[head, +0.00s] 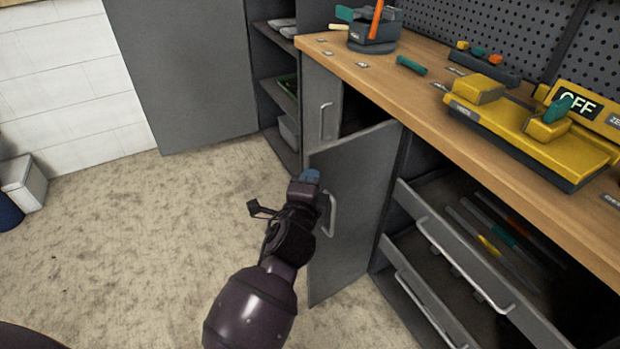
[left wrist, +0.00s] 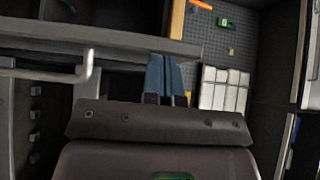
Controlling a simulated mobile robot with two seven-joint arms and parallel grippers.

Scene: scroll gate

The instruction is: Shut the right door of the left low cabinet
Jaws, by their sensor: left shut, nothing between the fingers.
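The right door (head: 352,215) of the left low cabinet is a grey panel standing ajar. It is swung out from its right side, with a dark gap behind its top edge. Its bar handle (head: 331,214) is near the free left edge. The cabinet's left door (head: 321,95) looks closed. My left gripper (head: 309,177) has its blue fingertips together and empty, near the upper free edge of the right door, beside the handle. Whether it touches the door I cannot tell. In the left wrist view the blue fingers (left wrist: 166,76) point away, with a pale bar handle (left wrist: 88,70) to their left. My right gripper is out of view.
The wooden worktop (head: 440,98) lies above the cabinet, with yellow fixtures on it. Open drawers (head: 450,262) jut out to the right of the door. A tall cabinet's grey door (head: 190,70) stands open at the back left.

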